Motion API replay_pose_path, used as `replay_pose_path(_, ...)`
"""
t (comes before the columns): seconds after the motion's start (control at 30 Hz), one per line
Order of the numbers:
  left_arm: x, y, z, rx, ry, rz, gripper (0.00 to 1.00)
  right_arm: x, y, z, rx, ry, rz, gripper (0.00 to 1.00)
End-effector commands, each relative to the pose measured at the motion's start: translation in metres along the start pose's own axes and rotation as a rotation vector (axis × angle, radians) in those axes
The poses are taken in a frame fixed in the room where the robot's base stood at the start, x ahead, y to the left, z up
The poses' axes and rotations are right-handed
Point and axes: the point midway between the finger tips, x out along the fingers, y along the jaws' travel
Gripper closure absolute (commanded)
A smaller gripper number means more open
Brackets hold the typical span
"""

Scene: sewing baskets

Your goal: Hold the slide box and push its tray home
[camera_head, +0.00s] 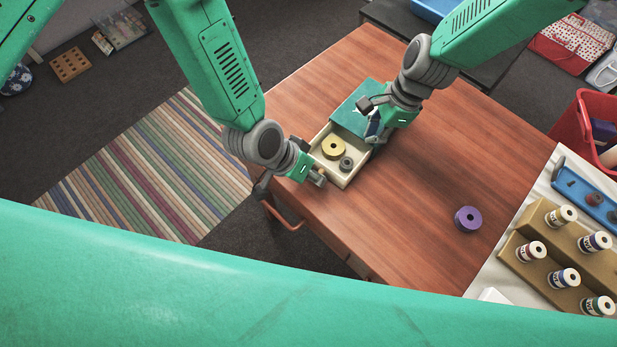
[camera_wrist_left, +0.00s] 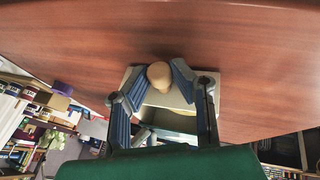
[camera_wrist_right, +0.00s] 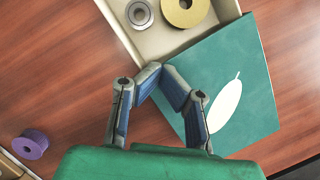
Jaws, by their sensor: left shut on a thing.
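The slide box has a teal sleeve (camera_head: 358,110) with a white leaf mark, also in the right wrist view (camera_wrist_right: 238,85). Its cream tray (camera_head: 351,177) sticks out of the sleeve toward the lower left and holds a yellow spool (camera_head: 334,147) and a grey spool (camera_head: 346,164). My left gripper (camera_head: 321,177) is at the tray's outer end, shut on the tan round knob (camera_wrist_left: 159,75). My right gripper (camera_wrist_right: 163,70) has its fingertips together at the sleeve's side edge, near the tray opening. Whether those tips touch the sleeve is unclear.
The box lies on a wooden table (camera_head: 430,190), near its left edge. A purple spool (camera_head: 468,218) stands to the right. Beyond it are a tan rack (camera_head: 535,265) of several thread spools, a blue tray (camera_head: 590,190) and a red basket (camera_head: 585,125). The table's middle is clear.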

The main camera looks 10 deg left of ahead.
Motion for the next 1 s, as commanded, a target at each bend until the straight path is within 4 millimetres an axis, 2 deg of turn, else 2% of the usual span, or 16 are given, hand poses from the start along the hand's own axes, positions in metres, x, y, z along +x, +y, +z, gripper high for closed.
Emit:
replay_pose_path(0.2, 0.024, 0.001, -0.059, 0.003, 0.007, 0.001, 1.00, 0.001, 0.001, 0.001, 0.000, -0.002, 0.002, 1.00)
replay_pose_path(0.4, 0.038, 0.002, -0.093, 0.002, 0.003, 0.002, 1.00, 0.001, 0.001, 0.001, 0.000, -0.001, 0.002, 1.00)
replay_pose_path(0.53, 0.041, 0.002, -0.100, 0.002, 0.001, 0.002, 1.00, 0.001, 0.001, 0.001, 0.000, -0.002, 0.002, 1.00)
replay_pose_path(0.8, 0.041, 0.002, -0.101, 0.001, 0.003, 0.002, 1.00, 0.002, 0.002, 0.002, -0.001, -0.002, 0.004, 1.00)
replay_pose_path(0.83, 0.041, 0.002, -0.101, 0.001, 0.003, 0.002, 0.73, 0.002, 0.002, 0.002, -0.001, -0.002, 0.004, 1.00)
replay_pose_path(0.87, 0.041, 0.002, -0.101, 0.001, 0.003, 0.002, 0.62, 0.002, 0.002, 0.002, -0.001, -0.002, 0.004, 1.00)
replay_pose_path(0.9, 0.041, 0.002, -0.101, 0.001, 0.003, 0.002, 0.60, 0.002, 0.002, 0.002, -0.001, -0.002, 0.004, 1.00)
replay_pose_path(1.0, 0.041, 0.001, -0.100, 0.001, 0.002, 0.001, 0.60, 0.002, 0.002, 0.002, -0.001, -0.002, 0.005, 1.00)
